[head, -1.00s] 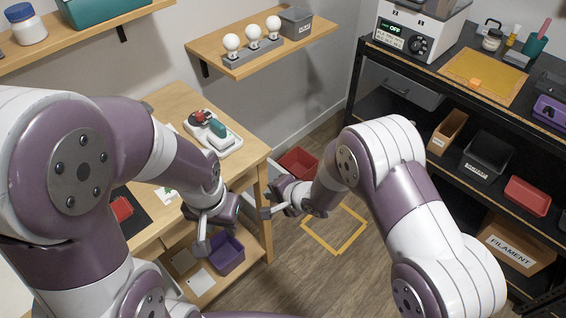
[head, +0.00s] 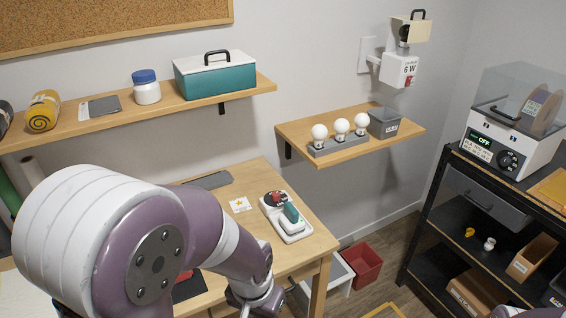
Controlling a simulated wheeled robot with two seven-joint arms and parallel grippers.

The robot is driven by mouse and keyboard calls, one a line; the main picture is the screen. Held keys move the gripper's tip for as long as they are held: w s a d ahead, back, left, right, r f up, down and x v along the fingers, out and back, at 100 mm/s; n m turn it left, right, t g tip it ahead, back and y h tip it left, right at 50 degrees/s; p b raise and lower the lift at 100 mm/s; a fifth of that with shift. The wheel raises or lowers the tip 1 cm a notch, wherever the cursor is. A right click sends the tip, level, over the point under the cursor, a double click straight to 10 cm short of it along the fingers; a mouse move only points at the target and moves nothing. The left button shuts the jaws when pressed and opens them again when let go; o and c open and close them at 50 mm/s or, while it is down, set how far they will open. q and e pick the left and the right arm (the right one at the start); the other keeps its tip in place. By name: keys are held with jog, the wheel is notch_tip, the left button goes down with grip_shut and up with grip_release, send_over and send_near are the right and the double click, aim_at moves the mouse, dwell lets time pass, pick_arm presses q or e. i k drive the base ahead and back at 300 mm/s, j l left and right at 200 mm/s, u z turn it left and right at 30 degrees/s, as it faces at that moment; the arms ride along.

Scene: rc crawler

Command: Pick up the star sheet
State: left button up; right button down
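The star sheet (head: 240,204), a small white sheet with a yellow star, lies flat on the wooden desk (head: 318,248), left of a white tray (head: 292,232) that carries a red and a teal item. My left arm covers the front left of the desk. My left gripper (head: 258,302) is at the bottom edge of the head view, in front of and below the sheet, apart from it. Its fingers are cut off or unclear. My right gripper is out of view; only a bit of that arm shows at the bottom right.
A dark grey flat item (head: 208,180) lies behind the sheet. A wall shelf (head: 345,150) with three white bulbs hangs behind the desk's right end. A red bin (head: 362,266) stands on the floor to the right. A dark shelving rack (head: 425,225) stands at the right.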

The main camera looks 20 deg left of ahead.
aim_at(238, 205)
jog(key=u, duration=1.35)
jog(key=i+l+u, duration=0.25)
jog(key=l, duration=0.2)
jog(key=i+l+u, duration=0.1)
jog(key=l+u, duration=0.15)
jog(key=l, duration=0.25)
jog(key=i+l+u, duration=0.1)
jog(key=l+u, duration=0.15)
jog(key=l, duration=0.25)
jog(key=l+u, duration=0.25)
jog(key=l, duration=0.7)
jog(key=i+l, duration=0.1)
jog(key=l, duration=0.35)
